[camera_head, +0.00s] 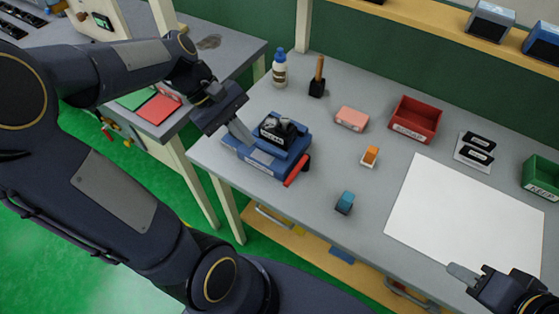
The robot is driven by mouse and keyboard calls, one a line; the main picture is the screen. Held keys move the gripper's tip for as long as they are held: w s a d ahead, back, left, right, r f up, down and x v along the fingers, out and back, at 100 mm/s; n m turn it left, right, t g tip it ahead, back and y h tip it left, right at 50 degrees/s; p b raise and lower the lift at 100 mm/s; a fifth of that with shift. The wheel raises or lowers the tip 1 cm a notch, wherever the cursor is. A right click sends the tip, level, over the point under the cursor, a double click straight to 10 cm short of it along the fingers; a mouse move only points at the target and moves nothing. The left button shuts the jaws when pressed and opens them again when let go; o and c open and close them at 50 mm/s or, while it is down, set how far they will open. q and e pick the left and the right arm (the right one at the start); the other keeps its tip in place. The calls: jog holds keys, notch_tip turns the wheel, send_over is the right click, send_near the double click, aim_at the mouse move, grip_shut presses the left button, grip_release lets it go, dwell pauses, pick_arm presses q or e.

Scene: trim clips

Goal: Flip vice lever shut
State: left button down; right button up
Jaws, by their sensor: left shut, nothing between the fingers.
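A blue vice (262,161) stands near the left front edge of the grey workbench, with a black and grey part in its top. Its red lever (296,171) sticks out at the front right side, slanting down toward the bench edge. My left gripper (242,134) is shut and empty. It points down at the left side of the vice, on the side away from the lever; I cannot tell whether it touches the vice. My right gripper (464,275) is low at the right, over the bench by the white sheet, and its finger gap cannot be made out.
On the workbench (330,185) are a white bottle (280,70), a brush (318,80), a pink block (352,118), an orange block (370,156), a blue block (345,202), a red bin (415,119), a green bin (541,174) and a white sheet (465,220).

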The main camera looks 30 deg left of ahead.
aim_at(296, 175)
pick_arm(q)
jog(key=w+a+n, duration=0.1)
jog(key=w+a+f+n+g, duration=0.1)
jog(key=w+a+f+n, duration=0.1)
jog(key=n, duration=0.1)
jog(key=shift+w+a+h, duration=0.1)
jog(key=shift+w+h, duration=0.15)
jog(key=shift+h, duration=0.05)
jog(key=x, duration=0.5)
jog(key=p+x, duration=0.1)
jog(key=x, duration=0.4)
jog(key=shift+s, duration=0.2)
jog(key=d, duration=0.2)
jog(key=shift+d+f+p, duration=0.2)
jog(key=shift+d+p, duration=0.1)
jog(key=shift+p, duration=0.05)
jog(key=shift+s+d+f, duration=0.1)
jog(key=shift+d+f, duration=0.1)
jog(key=shift+d, duration=0.5)
jog(key=shift+d, duration=0.1)
